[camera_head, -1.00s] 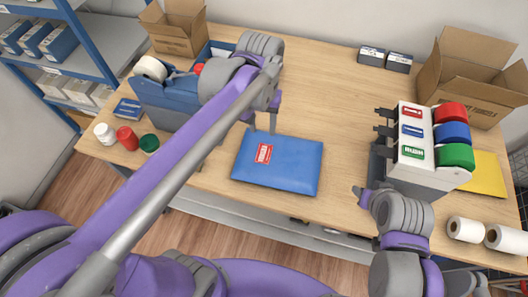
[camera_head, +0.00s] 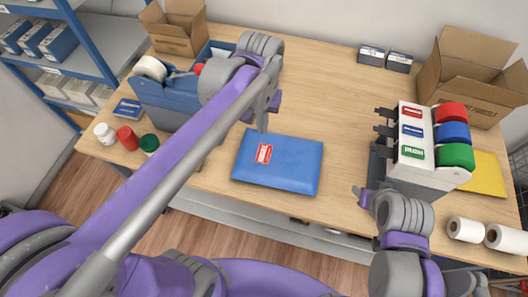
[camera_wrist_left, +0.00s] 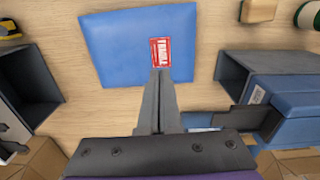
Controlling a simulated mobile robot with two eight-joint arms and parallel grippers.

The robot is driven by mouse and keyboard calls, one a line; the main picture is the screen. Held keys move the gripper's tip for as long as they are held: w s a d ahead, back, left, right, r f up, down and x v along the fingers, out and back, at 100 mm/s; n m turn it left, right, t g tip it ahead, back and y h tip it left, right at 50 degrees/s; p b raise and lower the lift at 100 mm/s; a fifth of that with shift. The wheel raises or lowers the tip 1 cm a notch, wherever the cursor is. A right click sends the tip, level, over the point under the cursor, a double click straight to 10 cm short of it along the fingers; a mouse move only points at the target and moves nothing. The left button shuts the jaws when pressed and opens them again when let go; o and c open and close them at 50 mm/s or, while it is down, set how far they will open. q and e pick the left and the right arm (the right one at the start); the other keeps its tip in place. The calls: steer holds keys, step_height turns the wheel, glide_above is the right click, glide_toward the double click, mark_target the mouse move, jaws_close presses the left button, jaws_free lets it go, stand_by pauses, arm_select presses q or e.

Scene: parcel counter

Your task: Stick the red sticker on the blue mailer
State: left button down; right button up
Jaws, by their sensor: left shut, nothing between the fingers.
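The blue mailer (camera_head: 290,172) lies flat on the wooden counter. The red sticker (camera_head: 264,153), with white print, lies on its upper left part; both also show in the left wrist view, the mailer (camera_wrist_left: 115,45) and the sticker (camera_wrist_left: 160,52). My left gripper (camera_head: 262,129) is shut and empty, just behind the sticker. In the wrist view its fingertips (camera_wrist_left: 161,72) overlap the sticker's near edge; I cannot tell whether they touch. My right gripper (camera_head: 362,197) is low at the right, apart from the mailer; its jaws are unclear.
A label dispenser (camera_head: 413,175) with red, blue and green rolls stands right of the mailer. A blue tape dispenser (camera_head: 165,104) stands left, partly behind my left arm. Open cardboard boxes (camera_head: 463,92) stand at the back corners. The counter's back middle (camera_head: 325,95) is clear.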

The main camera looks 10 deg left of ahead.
stand_by(0.4)
arm_select(q)
steer(key=m+b, duration=0.2)
steer(key=m, duration=2.5)
glide_above(264, 153)
step_height(264, 153, down, 10)
steer(key=shift+s+r, duration=0.1)
steer(key=shift+s, duration=0.05)
steer(key=shift+f+b, duration=0.4)
steer(key=shift+f, duration=0.1)
arm_select(e)
steer(key=shift+g, duration=0.3)
steer(key=s+f, duration=0.1)
steer(key=f, duration=0.2)
steer(key=s+f, duration=0.1)
steer(key=shift+s+f, duration=0.15)
steer(key=shift+s, duration=0.2)
arm_select(q)
steer(key=shift+w, duration=0.2)
arm_select(e)
steer(key=shift+w, duration=0.3)
steer(key=shift+s, duration=0.1)
